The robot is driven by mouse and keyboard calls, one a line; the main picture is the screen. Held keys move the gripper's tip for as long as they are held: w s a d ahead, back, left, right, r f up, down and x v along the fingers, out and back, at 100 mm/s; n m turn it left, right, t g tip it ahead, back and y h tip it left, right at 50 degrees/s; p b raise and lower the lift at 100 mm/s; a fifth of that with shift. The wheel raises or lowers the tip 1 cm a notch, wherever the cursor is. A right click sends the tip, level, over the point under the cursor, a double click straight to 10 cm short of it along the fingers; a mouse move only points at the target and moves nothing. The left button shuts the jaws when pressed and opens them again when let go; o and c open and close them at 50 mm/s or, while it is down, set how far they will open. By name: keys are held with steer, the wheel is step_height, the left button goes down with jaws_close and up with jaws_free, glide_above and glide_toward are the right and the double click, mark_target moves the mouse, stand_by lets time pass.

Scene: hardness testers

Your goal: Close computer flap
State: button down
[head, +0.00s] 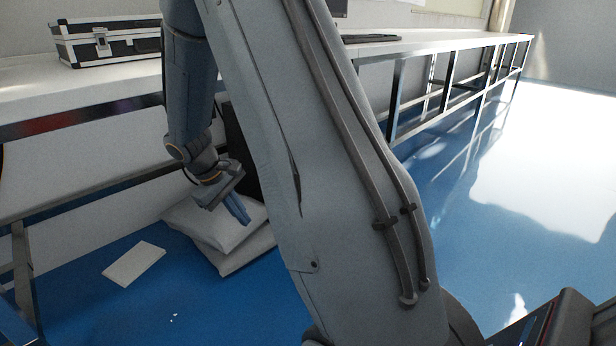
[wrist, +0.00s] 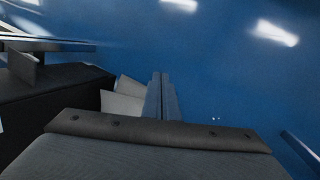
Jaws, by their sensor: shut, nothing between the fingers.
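The computer is a dark box under the bench, mostly hidden behind my arm in the head view (head: 240,155). In the wrist view its black body (wrist: 45,105) fills the left side. A small dark panel (wrist: 22,66) stands up from its far end and looks like the flap, tilted open, though I cannot be sure. My gripper (head: 245,221) points down beside the computer, above pale bags. In the wrist view my gripper (wrist: 161,77) has its two fingers together with nothing between them, to the right of the computer and apart from the panel.
Pale stacked bags (head: 215,228) lie on the blue floor below my gripper. A white sheet (head: 134,263) lies left of them. The bench (head: 85,85) holds a black case (head: 108,42) and a keyboard (head: 370,38). Open floor lies to the right.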

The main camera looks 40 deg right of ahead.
steer(key=w+d+f+g+h, duration=0.1)
steer(key=w+d+f+h, duration=0.2)
steer(key=w+d+h, duration=0.45)
steer(key=w+d+f+n+h, duration=0.1)
steer(key=w+d+f+h, duration=0.2)
steer(key=d, duration=0.8)
steer(key=w+d+f+g+h, duration=0.1)
steer(key=w+d+f+h, duration=0.25)
steer(key=w+d, duration=0.5)
steer(key=s+d+r+h+b, duration=0.1)
steer(key=s+d+b, duration=0.1)
steer(key=d, duration=0.9)
steer(key=shift+s+r+b, duration=0.3)
steer(key=shift+r+b, duration=0.05)
steer(key=shift+r, duration=0.05)
